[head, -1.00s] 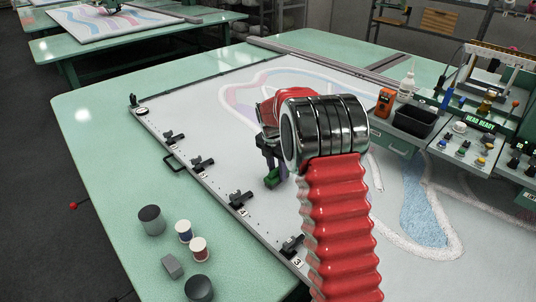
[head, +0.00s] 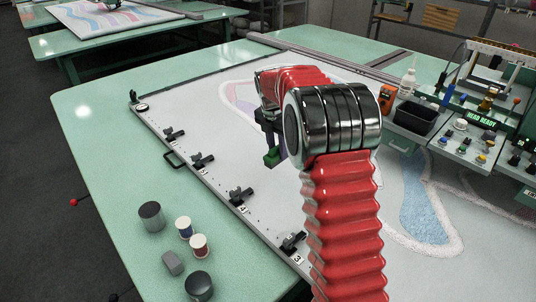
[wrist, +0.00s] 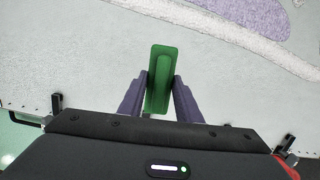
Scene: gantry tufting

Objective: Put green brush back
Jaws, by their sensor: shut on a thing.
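The green brush (wrist: 161,75) is held between the two purple-grey fingers of my gripper (wrist: 160,98) in the wrist view. Its long green back faces the camera, and its underside is hidden. In the head view the green brush (head: 272,157) shows as a small green block under my gripper (head: 271,142), left of my red arm. My gripper is shut on it above the white cloth panel (head: 200,115), near the panel's left edge. The height above the cloth is hard to tell.
Several black clamps (head: 240,197) line the panel's left edge. Spools (head: 198,245) and grey cylinders (head: 151,216) stand on the green table (head: 95,150) at lower left. A black bin (head: 415,117), an orange device (head: 387,100) and a control panel (head: 468,140) are at right.

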